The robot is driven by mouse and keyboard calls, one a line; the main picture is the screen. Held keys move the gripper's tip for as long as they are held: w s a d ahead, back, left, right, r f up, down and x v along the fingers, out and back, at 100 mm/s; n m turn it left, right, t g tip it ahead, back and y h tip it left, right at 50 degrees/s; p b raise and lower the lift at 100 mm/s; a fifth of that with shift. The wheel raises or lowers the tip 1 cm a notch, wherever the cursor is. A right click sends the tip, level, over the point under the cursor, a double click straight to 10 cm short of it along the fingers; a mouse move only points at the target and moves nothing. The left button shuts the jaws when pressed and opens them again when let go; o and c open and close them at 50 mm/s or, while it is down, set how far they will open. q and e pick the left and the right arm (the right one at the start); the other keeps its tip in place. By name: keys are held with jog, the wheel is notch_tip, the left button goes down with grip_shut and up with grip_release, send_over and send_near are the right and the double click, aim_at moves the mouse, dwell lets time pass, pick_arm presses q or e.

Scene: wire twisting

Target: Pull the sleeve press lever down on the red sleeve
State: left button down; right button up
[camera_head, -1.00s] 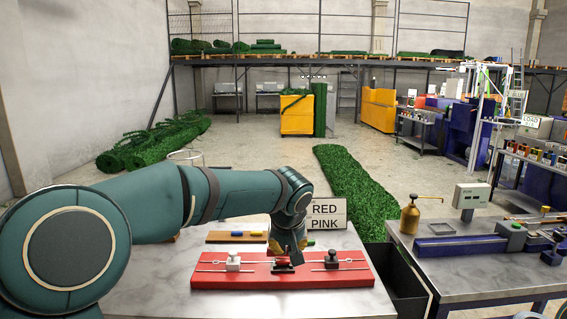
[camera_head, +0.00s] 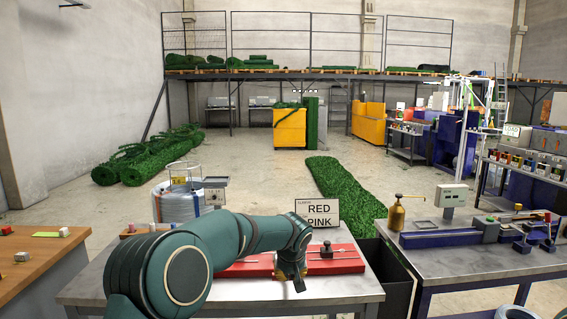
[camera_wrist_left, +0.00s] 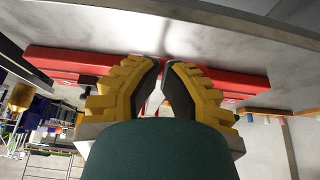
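My left gripper (camera_head: 290,278) reaches down at the middle of the red board (camera_head: 342,262) on the near table. It covers the board's centre, so the press lever and the red sleeve are hidden. A black clamp (camera_head: 327,251) shows on the board to the right of the gripper. In the left wrist view, the yellow, black-padded fingers of the gripper (camera_wrist_left: 163,66) stand close together over the red board (camera_wrist_left: 90,68). Only a narrow gap shows between the tips, and I cannot make out whether something is held in it. My right gripper is out of view.
A sign reading RED and PINK (camera_head: 318,212) stands behind the board. A wire coil (camera_head: 180,204) is at the left, beyond the table (camera_head: 95,285). A wooden table (camera_head: 35,258) is at far left. A dark bin (camera_head: 385,275) and a workbench (camera_head: 480,262) are to the right.

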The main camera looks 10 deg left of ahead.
pick_arm(q)
jog(key=shift+s+f, duration=0.1)
jog(key=shift+f, duration=0.35)
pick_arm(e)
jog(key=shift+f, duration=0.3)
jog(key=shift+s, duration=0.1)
pick_arm(q)
jog(key=p+v, duration=0.1)
jog(key=v, duration=0.1)
jog(key=p+v, duration=0.1)
jog(key=v, duration=0.1)
jog(key=shift+r, duration=0.4)
jog(key=s+d, duration=0.2)
jog(key=s, duration=0.6)
jog(key=shift+s+d, duration=0.3)
jog(key=shift+s, duration=0.05)
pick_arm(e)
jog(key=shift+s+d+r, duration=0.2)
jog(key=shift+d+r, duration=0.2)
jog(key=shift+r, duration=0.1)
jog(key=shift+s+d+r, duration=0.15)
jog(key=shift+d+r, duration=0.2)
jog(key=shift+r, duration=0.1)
pick_arm(q)
jog(key=shift+f, duration=0.1)
